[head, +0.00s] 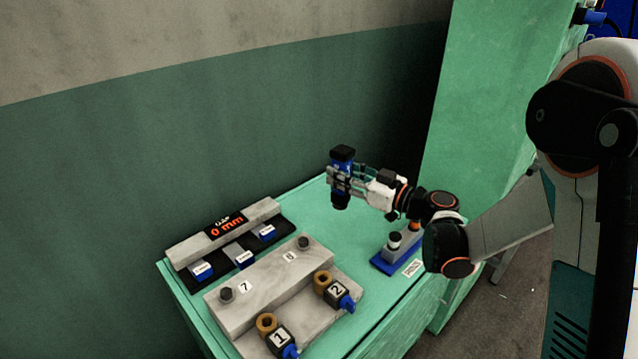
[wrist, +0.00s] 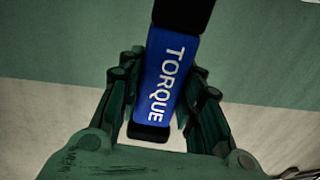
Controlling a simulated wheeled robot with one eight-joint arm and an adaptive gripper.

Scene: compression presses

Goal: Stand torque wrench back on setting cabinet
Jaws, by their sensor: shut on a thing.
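The torque wrench (head: 342,171) is a short blue tool with black ends. My gripper (head: 341,182) is shut around its blue body and holds it roughly upright, with a slight tilt, at the far right part of the green setting cabinet (head: 311,208). In the head view it appears above the cabinet top; a gap beneath it is hard to judge. In the wrist view the wrench (wrist: 168,82) shows the word TORQUE between my gripper's fingers (wrist: 165,100).
A grey block (head: 262,285) with bolts and fittings labelled 1 and 2 stands on the cabinet. Behind it is a rack (head: 228,234) reading 0 mm. A blue-based holder (head: 393,257) stands below my arm. Bare cabinet top lies between them. A green wall rises behind.

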